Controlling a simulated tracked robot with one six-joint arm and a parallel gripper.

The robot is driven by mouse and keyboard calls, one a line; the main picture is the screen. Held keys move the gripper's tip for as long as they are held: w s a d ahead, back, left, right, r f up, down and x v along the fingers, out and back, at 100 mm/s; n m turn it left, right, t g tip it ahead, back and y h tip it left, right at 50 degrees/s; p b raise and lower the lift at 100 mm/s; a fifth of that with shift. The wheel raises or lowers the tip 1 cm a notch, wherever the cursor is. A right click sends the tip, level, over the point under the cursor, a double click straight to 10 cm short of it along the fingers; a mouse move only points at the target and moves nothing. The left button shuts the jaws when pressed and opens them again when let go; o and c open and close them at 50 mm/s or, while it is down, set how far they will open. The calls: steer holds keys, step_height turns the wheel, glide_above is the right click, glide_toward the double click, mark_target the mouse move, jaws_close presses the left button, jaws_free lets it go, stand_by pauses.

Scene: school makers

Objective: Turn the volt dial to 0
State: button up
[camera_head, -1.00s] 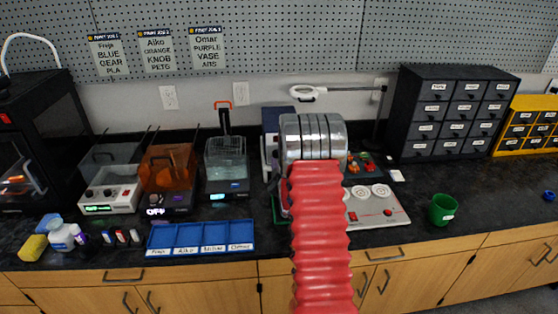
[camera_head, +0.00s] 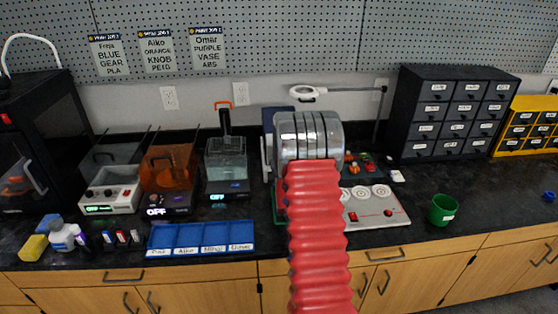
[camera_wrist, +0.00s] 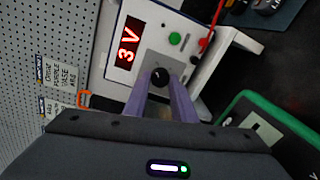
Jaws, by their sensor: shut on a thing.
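The volt dial (camera_wrist: 160,77) is a small black knob on the grey panel of a white power supply (camera_wrist: 192,22) in the wrist view. A red lit display (camera_wrist: 127,43) beside it reads 3 V. My gripper (camera_wrist: 161,82) is shut on the dial, one purple finger on each side of it. Most of the dial's lower side is hidden by the fingers. In the head view my arm hides the dial and the fingers; only the dark top of the power supply (camera_head: 277,119) and its left side show.
A green button (camera_wrist: 174,38) and a red lead are close to the dial. A green-framed item (camera_wrist: 268,120) lies beside the power supply. In the head view a blue tray (camera_head: 201,250) is at left, a white panel with round dials (camera_head: 390,210) and a green cup (camera_head: 443,210) at right.

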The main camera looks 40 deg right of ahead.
steer(key=shift+a+f+n, duration=0.1)
steer(key=shift+f+n, duration=0.1)
steer(key=shift+n, duration=1.15)
steer(key=shift+a+f+n, duration=0.1)
steer(key=shift+f+n, duration=0.05)
steer(key=shift+n, duration=1.15)
steer(key=shift+a+f+n, duration=0.1)
steer(key=shift+f+n, duration=0.1)
steer(key=shift+n, duration=1.15)
steer(key=o, duration=1.1)
steer(key=shift+d+r+h, duration=0.15)
steer(key=shift+r+h, duration=0.15)
steer(key=shift+h, duration=0.1)
steer(key=shift+c, duration=0.2)
steer(key=v, duration=1.3)
steer(key=shift+s+a+r, duration=0.15)
steer(key=shift+s+a, duration=0.1)
